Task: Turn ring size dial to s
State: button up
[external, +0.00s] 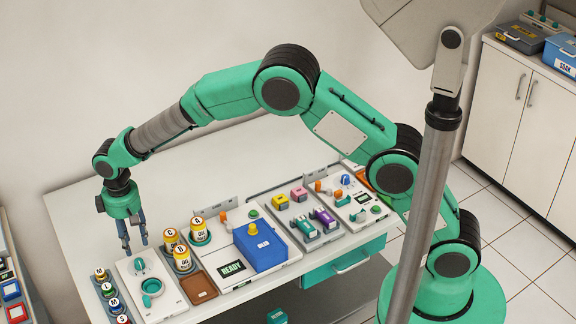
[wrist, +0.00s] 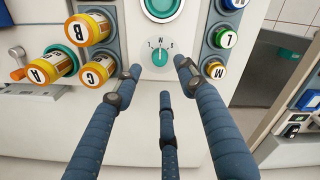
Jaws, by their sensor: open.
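The ring size dial is a small teal knob (wrist: 159,57) on a white panel (external: 175,308). In the wrist view its pointer appears to point up, toward a letter above it; the small letters are hard to read. The knob also shows in the external view (external: 139,265), beside a larger teal ring (external: 152,287). My gripper (external: 135,244) is open and empty above the knob. In the wrist view its blue fingers (wrist: 157,80) stand spread on either side of the knob, apart from it, with a third finger below.
Orange and white bottles (external: 182,258) marked A, B and C stand close on one side of the panel. A strip of round lettered pieces (external: 107,289) runs along the other side. A brown tray (external: 198,287) and a blue box (external: 260,247) are farther right.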

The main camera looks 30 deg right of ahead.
aim_at(138, 261)
notch_tip(138, 261, down, 8)
jog(key=shift+r+b, duration=0.1)
jog(key=shift+b, duration=0.7)
grip_shut()
